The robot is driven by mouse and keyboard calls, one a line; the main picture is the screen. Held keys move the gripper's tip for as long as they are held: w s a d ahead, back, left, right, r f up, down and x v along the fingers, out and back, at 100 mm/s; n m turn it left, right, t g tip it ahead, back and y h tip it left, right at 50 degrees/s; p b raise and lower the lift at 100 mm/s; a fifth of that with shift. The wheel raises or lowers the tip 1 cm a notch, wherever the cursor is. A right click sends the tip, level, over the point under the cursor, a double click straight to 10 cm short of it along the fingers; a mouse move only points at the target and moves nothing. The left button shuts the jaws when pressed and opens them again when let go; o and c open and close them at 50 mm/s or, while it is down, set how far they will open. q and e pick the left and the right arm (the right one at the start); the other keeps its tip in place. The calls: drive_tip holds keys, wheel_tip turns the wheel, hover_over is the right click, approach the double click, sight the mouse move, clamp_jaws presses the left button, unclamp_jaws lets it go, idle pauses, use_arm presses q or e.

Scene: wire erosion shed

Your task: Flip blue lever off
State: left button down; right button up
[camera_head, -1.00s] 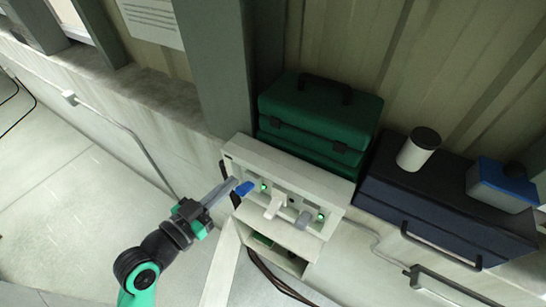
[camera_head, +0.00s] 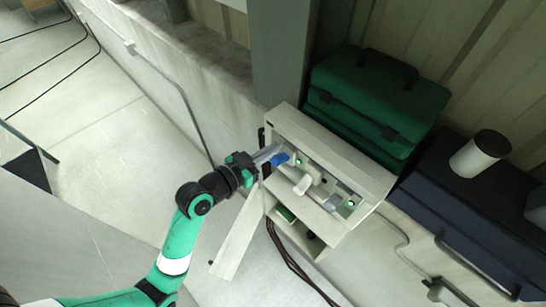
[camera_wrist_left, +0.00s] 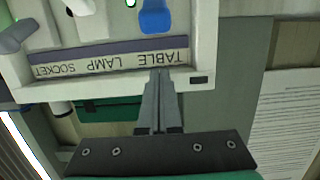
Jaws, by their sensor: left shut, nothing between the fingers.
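The blue lever (camera_head: 281,158) sits at the left end of a row on a pale switch box (camera_head: 352,164). It also shows at the top of the left wrist view (camera_wrist_left: 157,17), above the upside-down word TABLE on the label strip (camera_wrist_left: 110,58). My left gripper (camera_head: 268,154) is shut and empty beside the blue lever. In the left wrist view its closed fingertips (camera_wrist_left: 160,73) are over the box edge by the label, apart from the lever in the picture. Whether they touch the box is unclear. My right gripper is not in view.
A white lever (camera_head: 303,185) and a grey lever (camera_head: 333,202) share the panel, with small green lights. An open flap (camera_head: 238,238) hangs below the box. A green case (camera_head: 378,98) stands behind it, and a dark case (camera_head: 470,205) is at the right.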

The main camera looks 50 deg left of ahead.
sight(273, 162)
use_arm(q)
drive_tip(key=shift+w+f, duration=0.3)
drive_tip(key=shift+w, duration=0.3)
drive_tip(key=shift+w+f, duration=0.3)
drive_tip(key=shift+w, duration=0.3)
drive_tip(key=shift+s+f, duration=0.45)
drive_tip(key=shift+f, duration=0.25)
drive_tip(key=shift+s+f, duration=0.45)
drive_tip(key=shift+f, duration=0.2)
